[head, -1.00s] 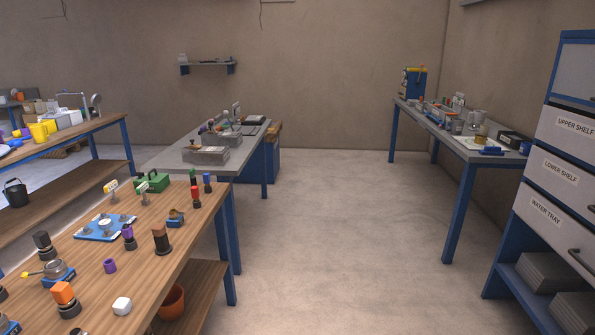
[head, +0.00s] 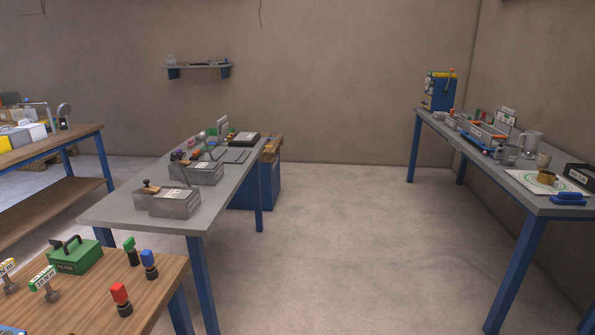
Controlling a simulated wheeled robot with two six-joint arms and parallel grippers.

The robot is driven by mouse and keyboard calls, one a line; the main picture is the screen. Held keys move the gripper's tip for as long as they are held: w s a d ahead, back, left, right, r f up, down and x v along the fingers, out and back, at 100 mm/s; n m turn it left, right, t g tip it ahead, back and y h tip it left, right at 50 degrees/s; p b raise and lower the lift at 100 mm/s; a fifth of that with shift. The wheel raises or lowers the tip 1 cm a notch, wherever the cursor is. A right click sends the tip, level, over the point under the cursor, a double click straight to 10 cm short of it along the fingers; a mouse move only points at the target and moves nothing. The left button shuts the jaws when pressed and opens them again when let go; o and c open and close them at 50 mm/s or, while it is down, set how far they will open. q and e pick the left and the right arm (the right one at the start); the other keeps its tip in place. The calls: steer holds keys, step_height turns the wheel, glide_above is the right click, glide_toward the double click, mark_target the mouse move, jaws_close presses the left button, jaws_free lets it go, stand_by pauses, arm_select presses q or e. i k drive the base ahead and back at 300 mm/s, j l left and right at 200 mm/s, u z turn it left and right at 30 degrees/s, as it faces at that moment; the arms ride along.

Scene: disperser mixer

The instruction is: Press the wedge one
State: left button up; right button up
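No thing in the head view can be made out for certain as the wedge one. Small upright pieces with coloured tops and dark bases stand on the near wooden table: a red one (head: 121,299), a green one (head: 131,251) and a blue one (head: 149,264). Two small signs on stands, a green-white one (head: 43,283) and a yellow-white one (head: 8,274), are at the table's left. A blue machine with a lever (head: 440,90) stands at the far end of the right table. Neither of my grippers is in view.
A green toolbox (head: 76,256) sits on the near wooden table (head: 165,290). A grey table (head: 118,211) holds metal boxes (head: 168,202). The right table (head: 513,186) carries cups, a tray and a blue block (head: 568,198). The floor between (head: 340,240) is clear.

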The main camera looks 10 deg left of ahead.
mark_target(148, 188)
steer(key=i+u, duration=0.2)
steer(key=i, duration=0.25)
steer(key=i+l+u, duration=0.2)
steer(key=i, duration=0.2)
steer(key=i+l+u, duration=0.2)
steer(key=i, duration=0.25)
steer(key=i+l+u, duration=0.2)
steer(key=i, duration=0.25)
steer(key=i+l+u, duration=0.1)
steer(key=i+u, duration=0.25)
steer(key=i+l+u, duration=0.35)
steer(key=k+j, duration=0.05)
steer(key=j, duration=0.05)
